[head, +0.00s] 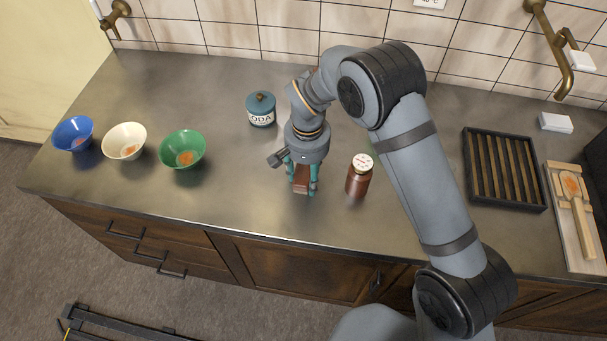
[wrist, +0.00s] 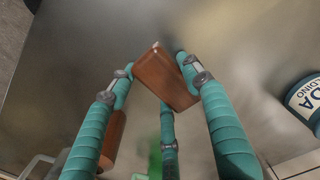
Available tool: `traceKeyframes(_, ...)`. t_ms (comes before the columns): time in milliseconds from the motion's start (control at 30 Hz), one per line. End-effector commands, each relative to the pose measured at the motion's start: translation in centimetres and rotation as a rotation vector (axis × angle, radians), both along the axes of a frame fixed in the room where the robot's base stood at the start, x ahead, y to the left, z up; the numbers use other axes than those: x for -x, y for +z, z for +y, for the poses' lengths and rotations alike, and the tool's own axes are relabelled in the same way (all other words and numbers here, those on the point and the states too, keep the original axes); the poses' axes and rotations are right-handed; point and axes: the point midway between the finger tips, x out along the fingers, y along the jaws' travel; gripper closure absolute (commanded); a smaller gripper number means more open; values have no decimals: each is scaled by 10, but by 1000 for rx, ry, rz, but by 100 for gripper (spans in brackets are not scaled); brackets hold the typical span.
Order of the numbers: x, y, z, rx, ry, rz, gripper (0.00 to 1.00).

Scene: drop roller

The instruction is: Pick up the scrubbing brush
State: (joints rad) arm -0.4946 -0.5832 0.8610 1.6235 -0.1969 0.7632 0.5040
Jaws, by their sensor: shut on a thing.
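The scrubbing brush shows as a brown wooden block (head: 301,184) at the middle of the counter; its bristles are not clearly visible. My gripper (head: 303,187) points down over it with its teal fingers closed around the block. In the wrist view the block (wrist: 163,78) sits tilted between the fingertips of my gripper (wrist: 156,72), with fingers on both sides of it. I cannot tell whether the block touches the counter or hangs just above it.
A brown jar with a white lid (head: 359,177) stands close to the right of my gripper. A teal soda tin (head: 261,110) stands behind left. Blue (head: 73,133), cream (head: 125,141) and green (head: 182,149) bowls are left; a dark slatted rack (head: 504,168) and a board with wooden spoon (head: 574,215) right.

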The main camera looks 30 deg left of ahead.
Motion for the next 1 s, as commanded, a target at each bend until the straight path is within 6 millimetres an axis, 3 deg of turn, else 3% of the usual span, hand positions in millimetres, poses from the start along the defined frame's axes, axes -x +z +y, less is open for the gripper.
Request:
traceKeyframes(267,-1,13,1,-4,0,-3,79)
traceKeyframes(700,-1,92,1,-3,-1,-2,79)
traceKeyframes(1000,0,100,0,1,0,-1,79)
